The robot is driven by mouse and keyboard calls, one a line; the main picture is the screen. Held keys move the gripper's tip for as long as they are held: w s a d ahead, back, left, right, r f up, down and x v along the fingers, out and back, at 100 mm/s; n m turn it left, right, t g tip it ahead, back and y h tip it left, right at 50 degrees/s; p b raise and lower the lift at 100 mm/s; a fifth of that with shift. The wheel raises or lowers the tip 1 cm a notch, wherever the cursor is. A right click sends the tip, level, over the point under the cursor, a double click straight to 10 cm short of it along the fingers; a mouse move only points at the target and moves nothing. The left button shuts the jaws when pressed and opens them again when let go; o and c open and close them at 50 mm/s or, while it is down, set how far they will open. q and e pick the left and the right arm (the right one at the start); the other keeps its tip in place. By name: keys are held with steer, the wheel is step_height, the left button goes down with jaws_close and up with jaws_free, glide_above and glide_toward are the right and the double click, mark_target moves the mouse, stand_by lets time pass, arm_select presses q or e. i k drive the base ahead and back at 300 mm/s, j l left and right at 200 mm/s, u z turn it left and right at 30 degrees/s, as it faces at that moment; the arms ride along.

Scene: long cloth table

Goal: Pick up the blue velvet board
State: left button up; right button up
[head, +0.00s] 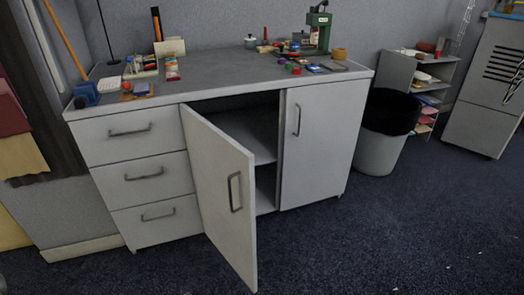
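I cannot make out a blue velvet board for certain in the head view. A small flat blue item (316,69) lies near the right end of the grey countertop (215,75), too small to identify. A blue object (86,93) sits at the left end of the same countertop. Neither of my grippers is in view.
Below the countertop, a left cabinet door (228,190) stands open toward me; the right door (322,140) and drawers (145,172) are shut. A green press (318,30) and small items stand on top. A bin (382,145) stands right. Dark carpet (400,240) is clear.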

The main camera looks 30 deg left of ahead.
mark_target(142, 90)
steer(key=u, duration=1.2)
